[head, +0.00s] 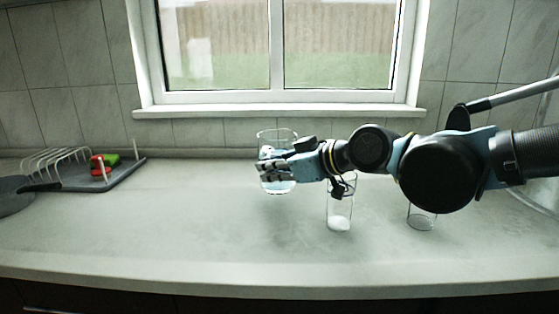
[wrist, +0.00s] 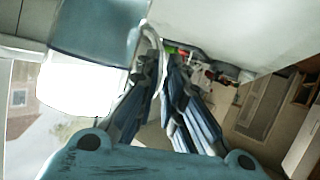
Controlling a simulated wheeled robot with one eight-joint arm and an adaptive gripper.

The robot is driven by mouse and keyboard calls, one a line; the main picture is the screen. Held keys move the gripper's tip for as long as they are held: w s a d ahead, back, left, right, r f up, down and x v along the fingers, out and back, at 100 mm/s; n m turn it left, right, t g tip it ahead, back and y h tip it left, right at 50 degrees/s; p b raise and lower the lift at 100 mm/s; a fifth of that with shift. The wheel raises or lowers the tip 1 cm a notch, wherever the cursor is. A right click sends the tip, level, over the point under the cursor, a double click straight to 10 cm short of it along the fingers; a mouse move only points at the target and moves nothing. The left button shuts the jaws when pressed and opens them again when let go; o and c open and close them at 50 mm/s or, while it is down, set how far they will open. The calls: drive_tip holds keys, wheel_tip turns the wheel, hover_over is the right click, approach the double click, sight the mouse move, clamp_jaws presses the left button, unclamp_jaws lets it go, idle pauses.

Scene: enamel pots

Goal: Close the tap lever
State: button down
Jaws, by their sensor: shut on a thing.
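My gripper (head: 262,170) reaches in from the right and is at a clear glass (head: 278,187) on the counter below the window. Its fingers overlap the glass, and it appears shut on the glass. In the wrist view the fingers (wrist: 162,85) are close together, with a pale curved edge between their tips. A grey tube with a black end (head: 456,117) shows behind my arm at the right; it may be a tap spout. I cannot make out a tap lever in either view.
Two smaller glasses (head: 340,215) (head: 422,219) stand below my arm. A dark tray (head: 125,172) with a wire rack and red and green items lies at left, beside a dark pan (head: 14,196). The counter's front left is clear.

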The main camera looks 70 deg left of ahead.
drive_tip(key=shift+f, duration=2.65)
drive_tip(key=c, duration=1.7)
unclamp_jaws()
drive_tip(key=v, duration=1.1)
drive_tip(key=shift+w+d, duration=0.15)
drive_tip(key=shift+d, duration=0.1)
drive_tip(key=shift+w+d+r, duration=0.1)
drive_tip(key=shift+d+r, duration=0.05)
clamp_jaws()
